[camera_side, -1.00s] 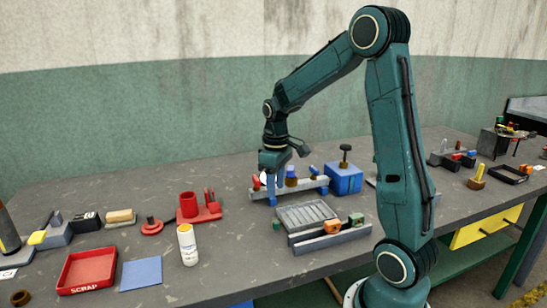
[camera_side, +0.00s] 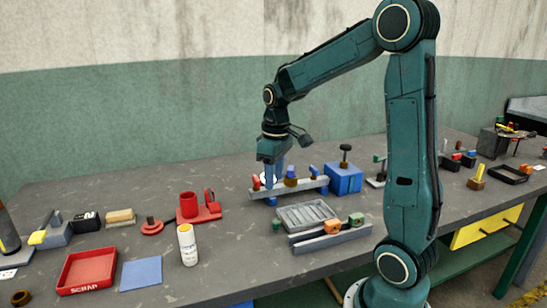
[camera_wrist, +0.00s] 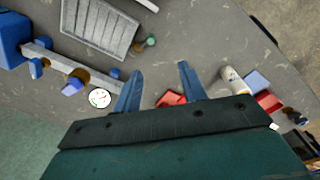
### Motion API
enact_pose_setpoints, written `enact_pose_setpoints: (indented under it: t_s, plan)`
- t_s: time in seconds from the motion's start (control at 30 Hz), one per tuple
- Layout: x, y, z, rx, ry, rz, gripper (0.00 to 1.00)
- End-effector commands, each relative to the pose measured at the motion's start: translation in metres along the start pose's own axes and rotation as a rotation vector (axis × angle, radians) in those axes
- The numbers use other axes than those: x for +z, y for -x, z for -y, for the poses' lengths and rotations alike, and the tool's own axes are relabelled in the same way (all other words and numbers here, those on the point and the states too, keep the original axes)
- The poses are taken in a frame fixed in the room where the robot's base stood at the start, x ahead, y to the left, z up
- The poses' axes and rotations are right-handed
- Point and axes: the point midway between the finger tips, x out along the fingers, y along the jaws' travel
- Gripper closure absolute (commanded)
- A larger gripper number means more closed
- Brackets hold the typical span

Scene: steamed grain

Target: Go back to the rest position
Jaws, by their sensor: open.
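My gripper (camera_side: 271,176) has blue fingers and hangs over the grey bench, just above the left end of a grey rack bar (camera_side: 262,193). In the wrist view my gripper (camera_wrist: 157,82) has its two blue fingers spread apart with nothing between them. The rack bar (camera_wrist: 53,58) lies to the left of the fingers there. A round white dial-like disc (camera_wrist: 100,98) shows close beside the left finger. In the side view the fingers partly hide this disc.
A blue block (camera_side: 343,180) stands right of the rack, and a grey ribbed tray (camera_side: 306,217) lies in front. A red holder (camera_side: 203,212), a white bottle (camera_side: 187,246) and a red scrap tray (camera_side: 87,269) stand to the left. The air above the bench is clear.

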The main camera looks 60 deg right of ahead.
Motion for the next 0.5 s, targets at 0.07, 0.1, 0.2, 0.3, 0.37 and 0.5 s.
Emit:
enact_pose_setpoints:
  t_s: [0.07,0.1,0.2,0.3,0.37,0.5]
  plan:
    - [0.004,0.012,0.013,0.011,0.005,-0.028,0.58]
    - [0.007,0.017,0.021,0.015,0.006,-0.041,0.58]
    - [0.016,0.03,0.038,0.025,0.007,-0.078,0.58]
    - [0.026,0.042,0.055,0.032,0.008,-0.115,0.58]
    - [0.032,0.048,0.065,0.035,0.009,-0.138,0.58]
    - [0.049,0.06,0.086,0.038,0.011,-0.191,0.58]
